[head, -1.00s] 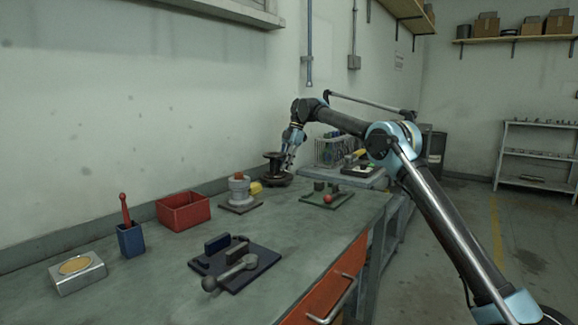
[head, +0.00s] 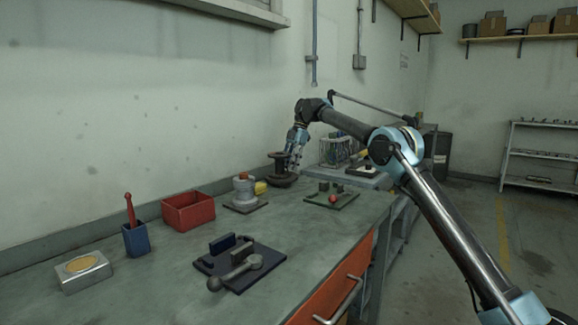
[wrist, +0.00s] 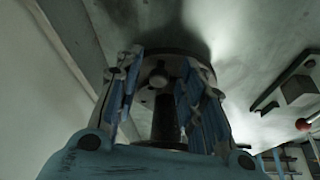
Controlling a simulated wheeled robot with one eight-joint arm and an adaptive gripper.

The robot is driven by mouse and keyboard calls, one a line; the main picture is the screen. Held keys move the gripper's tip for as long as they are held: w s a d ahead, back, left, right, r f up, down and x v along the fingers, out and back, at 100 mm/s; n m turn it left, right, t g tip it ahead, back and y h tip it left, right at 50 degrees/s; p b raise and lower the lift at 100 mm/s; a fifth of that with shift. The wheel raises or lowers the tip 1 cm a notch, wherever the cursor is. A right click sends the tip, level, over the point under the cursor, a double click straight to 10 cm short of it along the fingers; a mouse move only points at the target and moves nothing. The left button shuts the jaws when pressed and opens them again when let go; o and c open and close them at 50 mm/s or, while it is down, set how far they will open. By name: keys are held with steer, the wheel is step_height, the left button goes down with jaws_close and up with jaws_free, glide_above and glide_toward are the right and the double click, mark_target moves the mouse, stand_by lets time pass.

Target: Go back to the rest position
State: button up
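My gripper (head: 294,163) hangs near the wall at the back of the bench, beside a dark spool-shaped piece (head: 279,178) with a round flange at top and bottom. In the wrist view my gripper (wrist: 162,95) has its blue fingers spread apart, one on each side of the picture. The dark spool-shaped piece (wrist: 166,122) shows between and beyond them, with a small round knob. No clear contact between fingers and piece shows. My arm reaches in from the right with its elbow raised above the bench.
On the bench (head: 150,285) stand a red bin (head: 188,213), a blue holder (head: 136,240) with a red-handled tool, a grey valve-like piece (head: 243,190), a dark plate (head: 240,277) with a lever, and a plate with a red ball (head: 333,199). A wire rack stands behind.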

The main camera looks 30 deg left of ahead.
steer(key=shift+s, duration=0.1)
stand_by(0.3)
